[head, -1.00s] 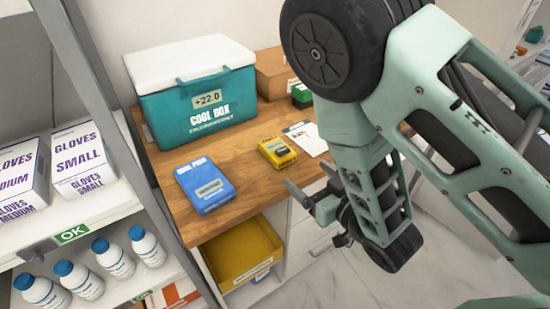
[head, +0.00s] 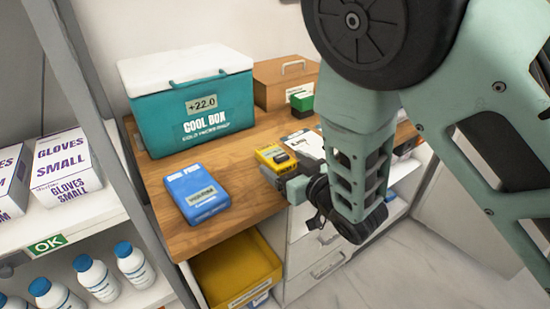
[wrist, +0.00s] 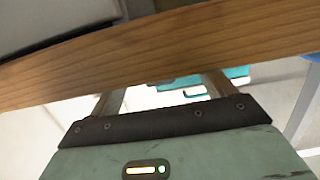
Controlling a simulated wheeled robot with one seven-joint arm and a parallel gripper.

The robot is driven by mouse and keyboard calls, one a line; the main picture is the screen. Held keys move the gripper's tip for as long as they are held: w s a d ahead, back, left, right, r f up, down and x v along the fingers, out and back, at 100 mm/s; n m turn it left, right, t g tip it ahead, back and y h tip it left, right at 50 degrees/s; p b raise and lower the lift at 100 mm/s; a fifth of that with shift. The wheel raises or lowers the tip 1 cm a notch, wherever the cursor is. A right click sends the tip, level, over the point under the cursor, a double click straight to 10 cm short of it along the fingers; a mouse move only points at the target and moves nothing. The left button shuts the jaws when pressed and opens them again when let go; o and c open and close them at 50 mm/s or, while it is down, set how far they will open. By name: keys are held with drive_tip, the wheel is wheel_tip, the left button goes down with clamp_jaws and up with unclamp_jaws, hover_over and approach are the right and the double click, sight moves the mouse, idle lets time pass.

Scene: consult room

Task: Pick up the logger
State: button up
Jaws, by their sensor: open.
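The logger appears to be the small yellow device with a dark top (head: 272,156), lying on the wooden counter near its front edge. My gripper (head: 274,178) is at the counter's front edge, just in front of the logger, and covers part of its near side. In the wrist view my gripper (wrist: 164,88) has its two fingers apart with nothing between them. The fingers run up to the wooden counter edge (wrist: 170,50), where their tips are hard to make out. The logger is not clearly seen in the wrist view.
On the counter (head: 240,205) are a blue cool pack (head: 197,192), a teal cool box (head: 195,115), a brown case (head: 282,85), a green-topped box (head: 302,101) and a white sheet (head: 305,143). A yellow bin (head: 235,270) sits below. A shelf post (head: 95,110) stands left.

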sight(275, 154)
drive_tip(key=p+x, duration=0.1)
drive_tip(key=x, duration=0.4)
drive_tip(key=shift+d, duration=0.1)
drive_tip(key=c, duration=1.2)
drive_tip(key=shift+o, duration=0.2)
drive_tip(key=shift+r, duration=0.1)
drive_tip(key=shift+w, duration=0.15)
